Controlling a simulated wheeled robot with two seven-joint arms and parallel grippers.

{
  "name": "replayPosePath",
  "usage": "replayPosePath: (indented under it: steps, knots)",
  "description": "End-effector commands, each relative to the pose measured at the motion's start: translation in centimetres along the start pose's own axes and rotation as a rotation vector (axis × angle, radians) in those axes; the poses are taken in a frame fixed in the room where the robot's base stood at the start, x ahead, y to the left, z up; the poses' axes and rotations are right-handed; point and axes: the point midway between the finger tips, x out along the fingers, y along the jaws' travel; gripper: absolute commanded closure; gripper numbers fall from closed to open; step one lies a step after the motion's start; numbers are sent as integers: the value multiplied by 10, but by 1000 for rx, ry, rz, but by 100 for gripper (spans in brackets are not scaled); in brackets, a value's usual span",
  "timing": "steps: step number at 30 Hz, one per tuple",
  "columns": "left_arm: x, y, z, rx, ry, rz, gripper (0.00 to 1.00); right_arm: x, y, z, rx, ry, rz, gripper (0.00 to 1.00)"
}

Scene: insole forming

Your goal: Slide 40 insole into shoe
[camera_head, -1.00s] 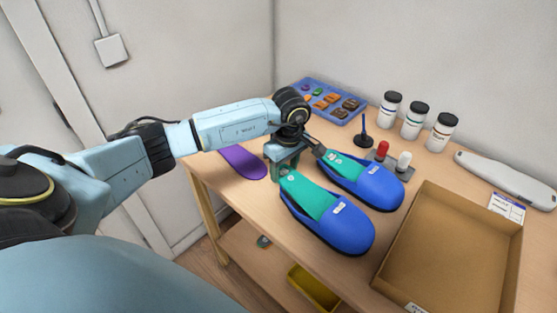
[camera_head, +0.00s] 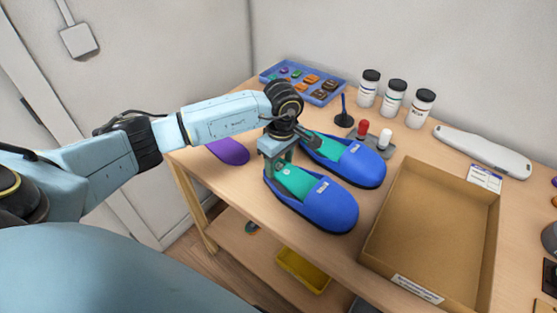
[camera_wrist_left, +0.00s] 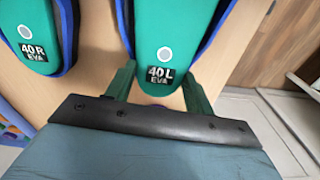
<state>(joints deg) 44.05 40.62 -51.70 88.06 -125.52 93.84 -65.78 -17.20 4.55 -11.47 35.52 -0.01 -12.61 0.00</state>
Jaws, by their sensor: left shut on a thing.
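My left gripper (camera_head: 279,172) is shut on the green 40 L insole (camera_head: 295,184) at its heel end. The insole lies along the near blue shoe (camera_head: 335,208), its front part hidden under the shoe's upper. In the left wrist view the insole (camera_wrist_left: 172,30) shows its "40 L EVA" label, with a finger at each side and the dark blue shoe rim alongside. The far blue shoe (camera_head: 362,166) holds a green insole (camera_head: 323,146); its "40 R EVA" label (camera_wrist_left: 33,51) shows in the wrist view. My right gripper is not in view.
A purple insole (camera_head: 230,151) lies left of the gripper, partly behind my arm. An open cardboard box (camera_head: 425,238) stands right of the shoes. Red and white small items (camera_head: 362,128), several lidded jars (camera_head: 394,98) and a blue tray (camera_head: 270,78) stand behind.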

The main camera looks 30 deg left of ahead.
Motion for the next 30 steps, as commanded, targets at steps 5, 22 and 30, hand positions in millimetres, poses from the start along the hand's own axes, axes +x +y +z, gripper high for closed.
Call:
replayPosePath:
  steps: [5,22,30]
  knots:
    - [0,0,0,0,0,0,27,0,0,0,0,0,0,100]
    - [-31,1,-1,0,2,4,22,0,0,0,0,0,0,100]
    - [-93,1,-1,1,1,5,22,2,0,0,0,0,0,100]
